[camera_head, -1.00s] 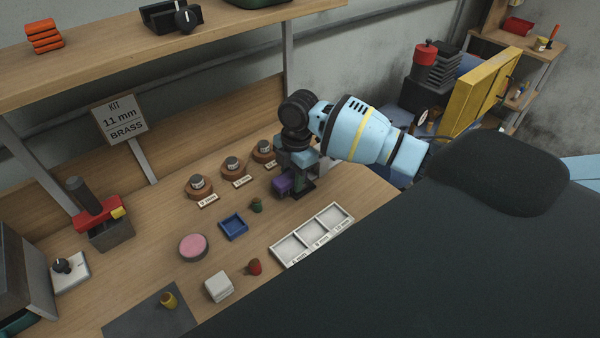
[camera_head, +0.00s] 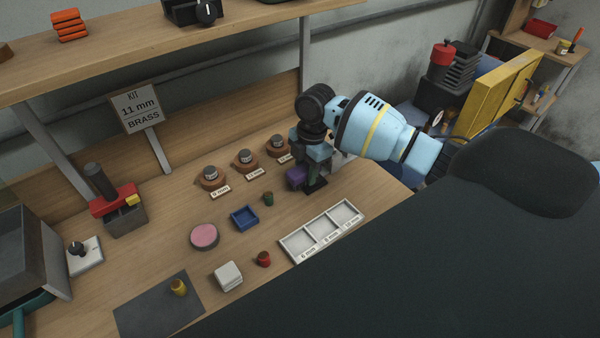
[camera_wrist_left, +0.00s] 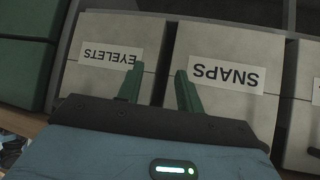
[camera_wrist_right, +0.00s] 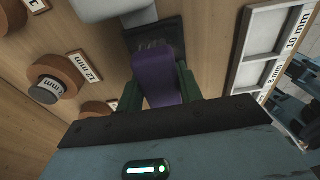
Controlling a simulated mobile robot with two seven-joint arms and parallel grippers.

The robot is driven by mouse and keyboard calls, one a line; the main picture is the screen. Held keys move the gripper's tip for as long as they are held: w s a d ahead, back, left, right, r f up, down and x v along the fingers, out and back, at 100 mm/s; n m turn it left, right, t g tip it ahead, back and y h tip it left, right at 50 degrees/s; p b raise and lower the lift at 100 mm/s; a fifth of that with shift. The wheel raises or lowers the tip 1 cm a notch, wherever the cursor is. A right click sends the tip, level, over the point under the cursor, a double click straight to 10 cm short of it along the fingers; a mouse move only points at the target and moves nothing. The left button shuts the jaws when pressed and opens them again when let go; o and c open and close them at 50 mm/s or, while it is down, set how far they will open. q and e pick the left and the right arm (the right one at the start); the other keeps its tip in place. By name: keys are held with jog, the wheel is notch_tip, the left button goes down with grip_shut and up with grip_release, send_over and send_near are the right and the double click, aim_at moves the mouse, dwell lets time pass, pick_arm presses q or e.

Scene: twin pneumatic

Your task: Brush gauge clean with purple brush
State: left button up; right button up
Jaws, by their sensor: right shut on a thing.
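My right gripper (camera_head: 308,166) is over the right part of the workbench, fingers pointing down. It is shut on the purple brush (camera_wrist_right: 157,78), whose purple body fills the gap between the green fingers. The brush also shows in the head view (camera_head: 296,177). Just beyond it in the right wrist view is a dark flat block (camera_wrist_right: 155,42), with a pale grey rounded body (camera_wrist_right: 108,8) beside it. I cannot tell whether these are the gauge, or whether the brush touches them. My left gripper (camera_wrist_left: 158,82) is open and empty, facing boxes labelled EYELETS and SNAPS.
Several round wooden stands (camera_head: 211,178) with size labels line the back of the bench. A white divided tray (camera_head: 321,232), green stopper (camera_head: 268,198), blue tray (camera_head: 244,217) and pink disc (camera_head: 204,236) are near the right gripper. A KIT 11 mm BRASS sign (camera_head: 138,108) stands behind.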

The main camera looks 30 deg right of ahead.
jog(key=shift+w+d+f, duration=0.1)
jog(key=shift+d, duration=0.65)
